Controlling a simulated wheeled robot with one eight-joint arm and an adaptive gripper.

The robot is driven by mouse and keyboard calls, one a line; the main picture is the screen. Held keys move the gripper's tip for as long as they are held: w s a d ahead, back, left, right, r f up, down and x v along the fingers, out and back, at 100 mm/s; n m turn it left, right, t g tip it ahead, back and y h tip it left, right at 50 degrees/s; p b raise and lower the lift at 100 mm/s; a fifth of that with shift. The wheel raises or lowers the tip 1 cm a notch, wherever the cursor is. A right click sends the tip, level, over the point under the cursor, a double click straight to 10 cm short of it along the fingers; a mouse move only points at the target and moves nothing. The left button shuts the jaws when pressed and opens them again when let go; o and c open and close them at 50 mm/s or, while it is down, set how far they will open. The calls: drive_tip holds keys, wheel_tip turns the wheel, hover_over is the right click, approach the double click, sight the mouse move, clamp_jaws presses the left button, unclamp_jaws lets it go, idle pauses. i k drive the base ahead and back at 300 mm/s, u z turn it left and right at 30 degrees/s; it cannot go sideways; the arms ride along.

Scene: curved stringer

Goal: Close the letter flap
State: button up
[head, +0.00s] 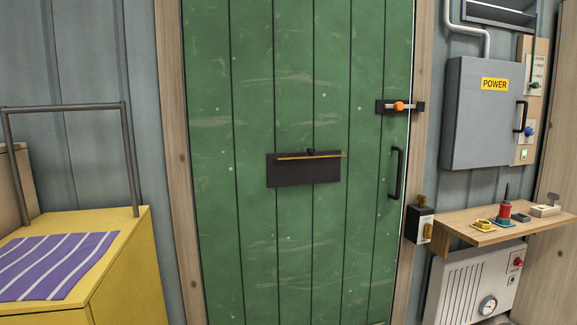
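The letter flap (312,156) is on a green door (290,90) in the middle of the head view. It shows as a thin brass-coloured strip near the top of a black letter plate (303,175), seen almost edge-on. It appears raised and sticking out from the plate, with its right end slightly past the plate's right edge. A small black knob (310,151) sits at the strip's upper edge. The black area below the strip is uncovered. My gripper is not in view.
The door has an orange-knobbed bolt (399,106) and a black handle (397,173) at right. A wooden shelf (508,232) with small objects juts out at right, below a grey power box (484,113). A yellow cabinet (130,272) with a striped cloth (52,264) stands at left.

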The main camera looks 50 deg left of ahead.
sight(310, 150)
drive_tip(key=u, duration=2.15)
